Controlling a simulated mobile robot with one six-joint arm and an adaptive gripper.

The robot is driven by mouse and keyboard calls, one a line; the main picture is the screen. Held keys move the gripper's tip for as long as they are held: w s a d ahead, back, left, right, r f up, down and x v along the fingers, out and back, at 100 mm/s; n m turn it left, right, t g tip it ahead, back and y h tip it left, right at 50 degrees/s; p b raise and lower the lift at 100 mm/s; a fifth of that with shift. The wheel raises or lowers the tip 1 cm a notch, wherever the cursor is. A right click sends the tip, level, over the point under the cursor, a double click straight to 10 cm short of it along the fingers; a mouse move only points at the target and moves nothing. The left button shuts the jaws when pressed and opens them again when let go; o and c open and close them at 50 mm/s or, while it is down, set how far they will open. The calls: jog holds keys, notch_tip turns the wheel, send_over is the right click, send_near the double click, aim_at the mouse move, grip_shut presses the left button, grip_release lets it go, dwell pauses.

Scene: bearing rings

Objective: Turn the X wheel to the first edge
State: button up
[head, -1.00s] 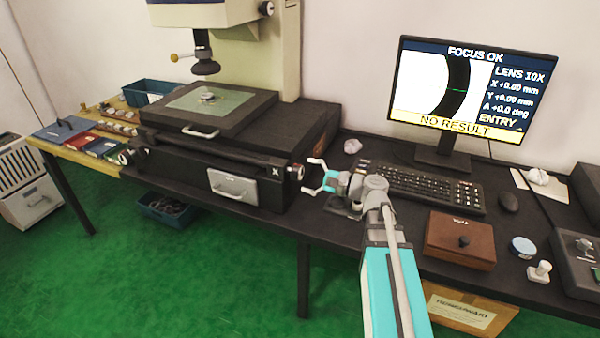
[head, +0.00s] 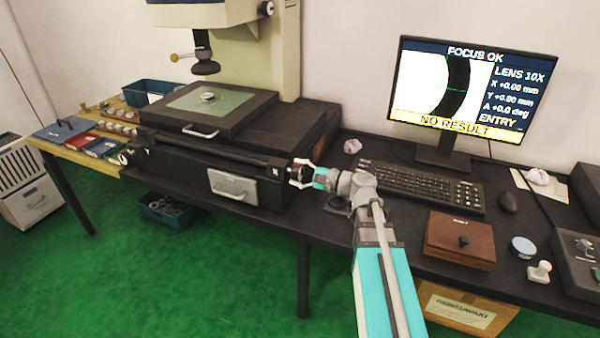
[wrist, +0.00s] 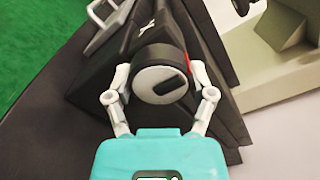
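The X wheel (wrist: 160,83) is a dark round knob with a pale face and a black mark, on the right end of the stage base. My gripper (wrist: 160,88) has one finger on each side of the wheel in the wrist view. The fingers are spread around it; whether both touch its rim is not clear. In the head view my gripper (head: 302,173) reaches the wheel from the right and largely hides it. The monitor (head: 470,90) shows a dark curved band with a green line on it, "X +0.00 mm" and "NO RESULT".
The measuring stage (head: 235,118) with a small ring (head: 208,97) stands left of the wheel. The keyboard (head: 420,187) and a brown box (head: 460,240) lie to the right of my arm.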

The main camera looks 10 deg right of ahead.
jog(key=c, duration=0.4)
jog(key=shift+n, duration=0.3)
jog(key=shift+n, duration=2.2)
jog(key=o, duration=1.1)
